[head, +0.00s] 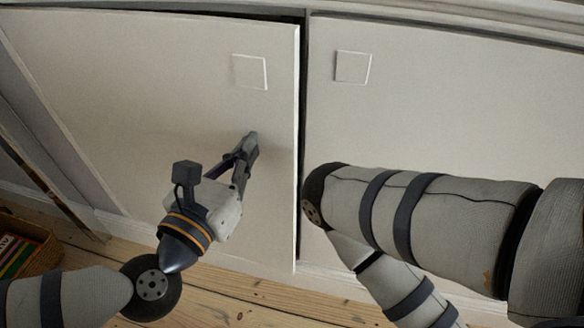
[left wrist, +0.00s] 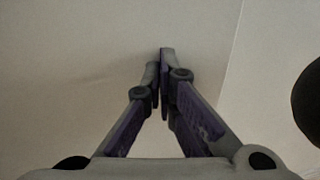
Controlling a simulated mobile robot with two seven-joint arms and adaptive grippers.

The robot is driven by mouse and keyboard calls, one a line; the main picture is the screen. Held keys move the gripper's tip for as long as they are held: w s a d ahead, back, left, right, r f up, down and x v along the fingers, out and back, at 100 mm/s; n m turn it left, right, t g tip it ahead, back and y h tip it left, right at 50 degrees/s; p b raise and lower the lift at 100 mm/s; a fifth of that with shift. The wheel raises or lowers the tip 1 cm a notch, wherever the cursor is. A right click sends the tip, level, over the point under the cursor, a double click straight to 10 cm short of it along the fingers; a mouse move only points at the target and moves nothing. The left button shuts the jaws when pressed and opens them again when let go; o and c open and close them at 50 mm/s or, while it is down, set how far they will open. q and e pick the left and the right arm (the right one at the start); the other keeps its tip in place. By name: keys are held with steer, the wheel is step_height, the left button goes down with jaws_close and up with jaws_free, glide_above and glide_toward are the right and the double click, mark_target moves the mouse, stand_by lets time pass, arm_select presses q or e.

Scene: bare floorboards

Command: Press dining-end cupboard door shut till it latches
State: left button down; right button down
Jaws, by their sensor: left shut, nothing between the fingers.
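Two flat cream cupboard doors stand side by side in the head view, a left door (head: 150,110) and a right door (head: 450,130), each with a small square raised plate. A dark gap runs down between them and along the left door's top edge, so the left door looks slightly ajar. My left gripper (head: 252,138) is shut and empty, its tips at the left door's face near its free edge. I cannot tell whether they touch. The closed fingertips also show in the left wrist view (left wrist: 163,60) against the pale door (left wrist: 70,50). My right gripper is out of view.
My right arm crosses in front of the right door, its dark joint close to the gap. A basket (head: 28,245) with books or magazines stands on the floorboards (head: 225,296) at the lower left. The cupboard's top edge (head: 420,12) runs above the doors.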

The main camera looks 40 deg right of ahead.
arm_select(q)
steer(key=shift+b+x, duration=1.15)
steer(key=shift+x, duration=1.1)
steer(key=p+v, duration=0.1)
steer(key=v, duration=1.2)
steer(key=shift+p, duration=0.35)
